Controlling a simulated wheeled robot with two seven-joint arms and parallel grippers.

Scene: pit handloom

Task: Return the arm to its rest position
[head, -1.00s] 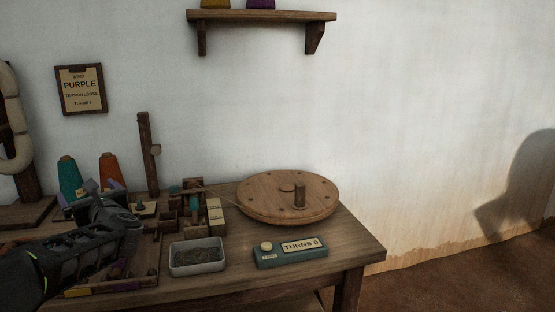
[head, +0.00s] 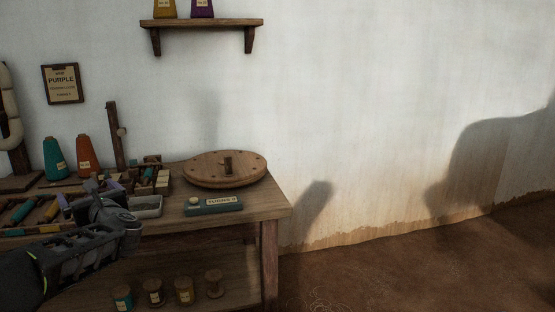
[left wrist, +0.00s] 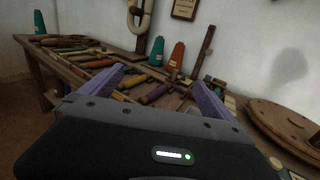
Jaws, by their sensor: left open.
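My left gripper (head: 92,194) is in front of the workbench at the lower left of the head view. In the left wrist view its two purple fingers (left wrist: 157,92) stand wide apart with nothing between them. The wooden workbench (head: 262,207) lies beyond it. My arm hides part of the bench's front edge and lower shelf. My right gripper is not in view.
On the bench are a round wooden wheel (head: 205,172), a "TURNS 0" counter box (head: 213,206), a grey tray (head: 147,207), and teal (head: 54,160) and orange (head: 88,157) cones. Several spools (head: 184,291) stand on the lower shelf. Floor at right is clear.

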